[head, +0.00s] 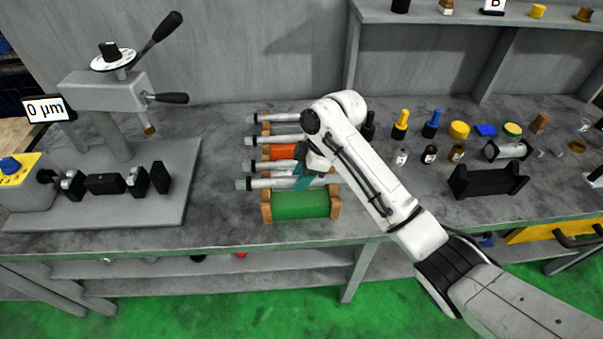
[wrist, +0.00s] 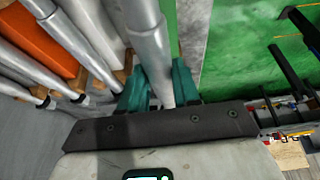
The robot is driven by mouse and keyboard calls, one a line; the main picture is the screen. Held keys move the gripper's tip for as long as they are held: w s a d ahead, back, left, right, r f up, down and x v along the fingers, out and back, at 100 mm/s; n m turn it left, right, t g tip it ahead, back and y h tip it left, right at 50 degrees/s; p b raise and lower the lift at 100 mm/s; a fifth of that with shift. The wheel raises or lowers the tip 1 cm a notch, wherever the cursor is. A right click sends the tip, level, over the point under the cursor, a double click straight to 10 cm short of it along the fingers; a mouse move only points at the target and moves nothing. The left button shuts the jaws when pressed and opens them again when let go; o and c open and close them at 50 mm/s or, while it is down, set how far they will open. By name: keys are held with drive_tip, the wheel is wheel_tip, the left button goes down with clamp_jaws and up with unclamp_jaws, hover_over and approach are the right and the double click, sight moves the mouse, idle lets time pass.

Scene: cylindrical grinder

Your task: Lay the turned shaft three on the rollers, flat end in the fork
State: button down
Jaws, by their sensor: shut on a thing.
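My gripper (head: 303,180) has teal fingers shut on the front grey turned shaft (head: 268,184) at the rack. In the wrist view the fingers close around this shaft (wrist: 152,55), which runs away from me between them. I cannot tell whether it still touches its wooden supports. Several similar shafts (head: 272,140) lie parallel behind it. The grinder (head: 110,215) stands at the left, with dark blocks (head: 105,184) in a row on its bed. The rollers and fork cannot be made out clearly at this size.
The wooden rack (head: 267,213) has green (head: 300,206) and orange (head: 283,152) panels. The bench between it and the grinder is clear. The grinder's lever (head: 160,35) and spindle post (head: 118,135) stand above its bed. Bottles (head: 401,125) and a black cradle (head: 488,181) lie right.

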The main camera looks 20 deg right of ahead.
sight(302, 199)
drive_tip(key=shift+w+f+b, duration=0.1)
drive_tip(key=shift+f+b, duration=1.3)
drive_tip(key=shift+f, duration=1.2)
drive_tip(key=c, duration=1.1)
unclamp_jaws()
drive_tip(key=o, duration=0.4)
drive_tip(key=shift+c, duration=0.2)
drive_tip(key=shift+s+f, duration=0.2)
drive_tip(key=shift+f, duration=0.05)
drive_tip(key=b+v, duration=0.1)
drive_tip(key=v, duration=1)
drive_tip(key=shift+w+r, duration=0.1)
